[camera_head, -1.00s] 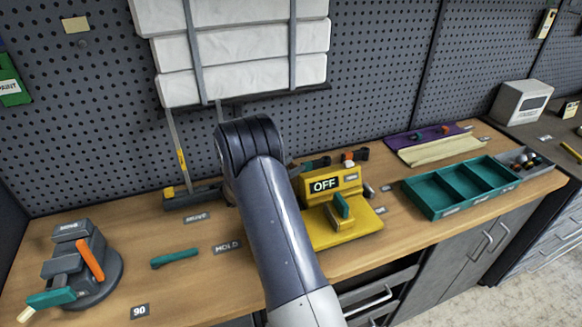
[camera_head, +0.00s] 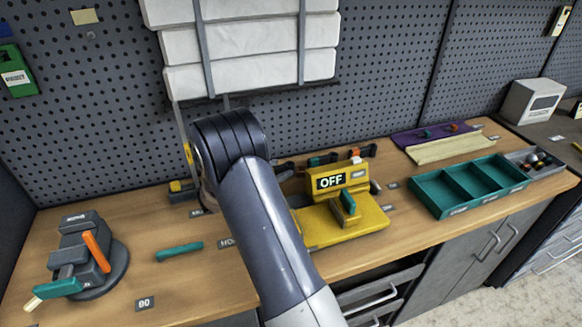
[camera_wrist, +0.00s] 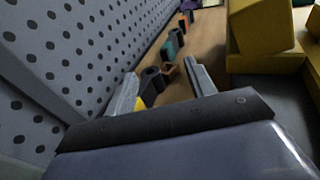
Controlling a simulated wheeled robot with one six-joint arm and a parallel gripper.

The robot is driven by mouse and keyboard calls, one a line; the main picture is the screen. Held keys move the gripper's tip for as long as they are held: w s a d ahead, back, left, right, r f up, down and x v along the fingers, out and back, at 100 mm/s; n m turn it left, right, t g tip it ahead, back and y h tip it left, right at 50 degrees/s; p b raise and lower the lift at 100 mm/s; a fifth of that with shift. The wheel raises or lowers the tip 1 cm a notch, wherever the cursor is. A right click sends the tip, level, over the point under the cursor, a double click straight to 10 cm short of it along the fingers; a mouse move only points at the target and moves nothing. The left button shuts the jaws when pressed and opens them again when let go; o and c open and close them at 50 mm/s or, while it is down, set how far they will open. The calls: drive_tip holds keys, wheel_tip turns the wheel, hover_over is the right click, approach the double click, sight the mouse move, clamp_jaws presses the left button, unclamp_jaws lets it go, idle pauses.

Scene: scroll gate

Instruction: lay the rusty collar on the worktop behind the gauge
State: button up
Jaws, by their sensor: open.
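A yellow block-shaped device (camera_head: 318,226) with an OFF display stands mid-worktop; I cannot tell whether it is the gauge. Its yellow body fills the upper right of the wrist view (camera_wrist: 262,25). My gripper (camera_wrist: 160,67) is open in the wrist view, low over the strip between pegboard and yellow device. Between and beyond its fingertips are a dark rounded part (camera_wrist: 152,80) and a small rust-brown piece (camera_wrist: 167,69), possibly the rusty collar. Nothing is clearly held. In the head view my arm hides the gripper.
Dark parts with teal and orange bits (camera_head: 322,160) lie behind the yellow device. The pegboard (camera_wrist: 60,50) rises close on the left. A teal tray (camera_head: 470,185) is right; a grey clamp-like device (camera_head: 85,255) and teal bar (camera_head: 180,251) are left. White bundles (camera_head: 250,45) hang above.

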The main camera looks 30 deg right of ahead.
drive_tip(key=shift+s+a+r, duration=0.15)
drive_tip(key=shift+a+r, duration=0.05)
drive_tip(key=shift+a, duration=0.7)
drive_tip(key=shift+s+a+r, duration=0.1)
drive_tip(key=shift+a+r, duration=0.05)
drive_tip(key=shift+a, duration=0.75)
